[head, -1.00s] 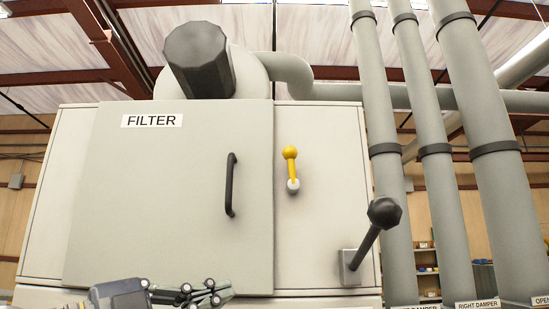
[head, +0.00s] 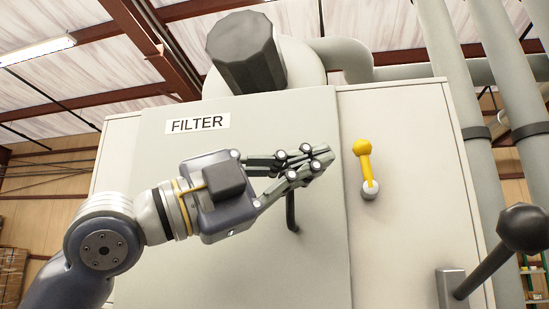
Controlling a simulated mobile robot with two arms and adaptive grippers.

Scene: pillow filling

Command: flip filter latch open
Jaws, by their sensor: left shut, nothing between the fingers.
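The filter latch is a yellow handle (head: 365,162) with a round knob at its top, standing nearly upright on a grey pivot. It is on the cabinet face just right of the filter door (head: 180,250), which carries a FILTER label (head: 198,123). The door is closed. My left gripper (head: 328,155) is shut and empty. Its fingertips are just left of the latch's knob in the picture, and I see no contact. It covers the upper part of the black door handle (head: 291,212). My right gripper is not in view.
A black-knobbed lever (head: 490,255) sticks out from the cabinet at the lower right. Grey vertical pipes (head: 465,100) stand right of the cabinet. A dark faceted cylinder (head: 247,50) sits above the door. The space around the latch's right side is clear.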

